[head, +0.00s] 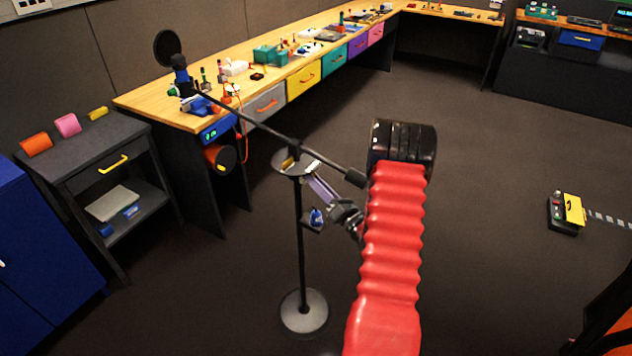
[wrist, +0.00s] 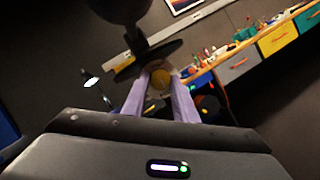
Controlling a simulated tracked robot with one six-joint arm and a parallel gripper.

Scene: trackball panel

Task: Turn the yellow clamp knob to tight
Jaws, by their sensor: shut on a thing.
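The yellow clamp knob (wrist: 160,78) sits between the tips of my gripper's two pale purple fingers in the wrist view. My gripper (wrist: 160,84) is shut on it, one finger on each side. In the head view a small yellow part of the knob (head: 288,163) shows at the black clamp on top of a floor stand (head: 298,240). My gripper (head: 313,181) reaches up to it from the lower right, with its contact partly hidden. The stand is upright on a round base. The knob's tight mark cannot be read.
A long boom (head: 265,128) crosses the clamp, with a round black disc (head: 167,46) at its far end. A wooden workbench (head: 140,102) with coloured drawers runs behind. A grey cart (head: 75,160) stands left.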

